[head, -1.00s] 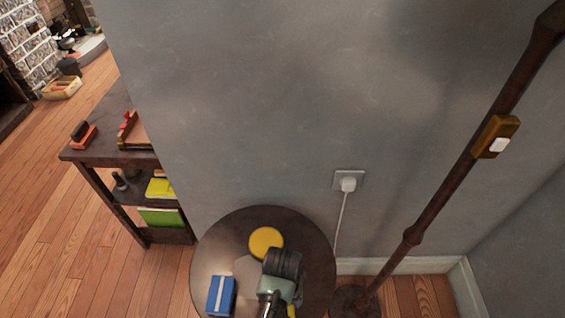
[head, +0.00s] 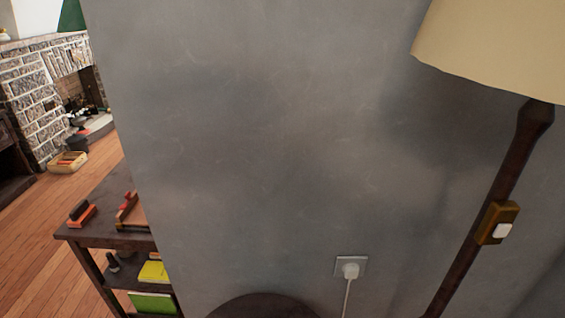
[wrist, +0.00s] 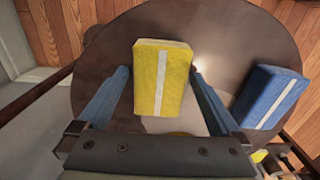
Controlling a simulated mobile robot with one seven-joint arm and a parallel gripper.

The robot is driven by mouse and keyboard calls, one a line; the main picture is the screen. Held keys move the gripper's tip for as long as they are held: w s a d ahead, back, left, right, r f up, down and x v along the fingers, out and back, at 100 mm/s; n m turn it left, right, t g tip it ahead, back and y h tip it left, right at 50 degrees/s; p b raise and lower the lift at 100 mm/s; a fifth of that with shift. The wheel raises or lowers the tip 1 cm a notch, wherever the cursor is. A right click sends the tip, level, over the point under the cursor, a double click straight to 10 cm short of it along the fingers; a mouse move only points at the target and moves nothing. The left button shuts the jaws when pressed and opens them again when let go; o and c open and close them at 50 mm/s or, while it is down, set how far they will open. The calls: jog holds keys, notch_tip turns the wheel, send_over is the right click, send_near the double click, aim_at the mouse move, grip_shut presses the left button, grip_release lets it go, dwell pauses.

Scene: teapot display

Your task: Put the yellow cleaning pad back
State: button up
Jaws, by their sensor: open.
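The yellow cleaning pad (wrist: 161,80), a block with a white stripe, appears over the round dark table (wrist: 112,42) in the wrist view. My gripper (wrist: 159,74) is open, with one blue finger on each side of the pad. A gap shows between each finger and the pad; I cannot tell how far down the fingers reach. The head view shows only the table's back edge (head: 262,306); the pad and gripper are out of that frame.
A blue pad (wrist: 268,97) with a white stripe lies right of the yellow one. A shelf unit (head: 95,236) holds yellow (head: 153,271) and green (head: 152,302) items. A lamp pole (head: 467,270) stands right; a grey wall (head: 260,150) closes the back.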

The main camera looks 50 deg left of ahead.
notch_tip(320, 180, up, 12)
jog(key=p, duration=0.2)
dwell(0.7)
